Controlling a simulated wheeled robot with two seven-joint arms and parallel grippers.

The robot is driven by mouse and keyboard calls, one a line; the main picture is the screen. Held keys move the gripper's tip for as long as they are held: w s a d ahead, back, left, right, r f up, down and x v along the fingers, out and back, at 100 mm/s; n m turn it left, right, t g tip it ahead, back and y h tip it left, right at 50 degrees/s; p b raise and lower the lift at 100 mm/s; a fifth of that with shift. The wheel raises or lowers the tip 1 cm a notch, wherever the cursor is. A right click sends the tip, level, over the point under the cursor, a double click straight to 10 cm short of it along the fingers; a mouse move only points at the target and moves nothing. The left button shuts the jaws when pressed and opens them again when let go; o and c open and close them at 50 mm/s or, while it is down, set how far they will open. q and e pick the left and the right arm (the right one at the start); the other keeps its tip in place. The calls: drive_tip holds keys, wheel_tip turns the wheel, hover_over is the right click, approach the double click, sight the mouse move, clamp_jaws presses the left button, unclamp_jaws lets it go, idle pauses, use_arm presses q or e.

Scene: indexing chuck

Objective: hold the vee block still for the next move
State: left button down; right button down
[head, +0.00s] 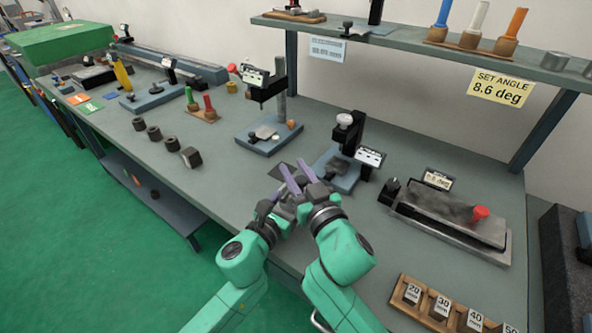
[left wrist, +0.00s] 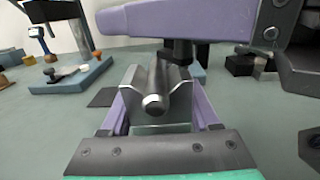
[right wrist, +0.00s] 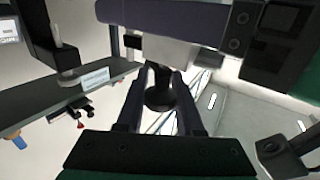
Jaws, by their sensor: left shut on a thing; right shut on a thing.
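The vee block (left wrist: 132,80) is a silver V-grooved block in the left wrist view, with a round silver pin (left wrist: 153,104) lying in its groove. My left gripper (left wrist: 160,110) is shut on the block, one purple finger on each side. A purple finger of my right gripper crosses just above the block. A dark post (left wrist: 178,50) stands over the groove under it. In the right wrist view my right gripper (right wrist: 160,80) is shut on a dark round-ended piece (right wrist: 159,96). In the head view both grippers meet at the bench front, my right gripper (head: 296,172) showing best; the block is hidden there.
A dark mat (head: 280,171) lies just beyond the grippers. A blue-based stand (head: 340,176) is close on the right, another (head: 268,140) behind. A sine-plate-like fixture (head: 450,215) stands further right, with labelled blocks (head: 440,306) in front.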

drive_tip(key=shift+s+a+n+g+y, duration=0.1)
drive_tip(key=shift+a+n+g+y, duration=0.1)
drive_tip(key=shift+n+g+y, duration=0.3)
drive_tip(key=c, duration=0.6)
unclamp_jaws()
drive_tip(key=shift+o, duration=0.2)
drive_tip(key=shift+d, duration=0.1)
drive_tip(key=v, duration=1.2)
drive_tip(key=shift+f, duration=0.25)
drive_tip(key=shift+s, duration=0.1)
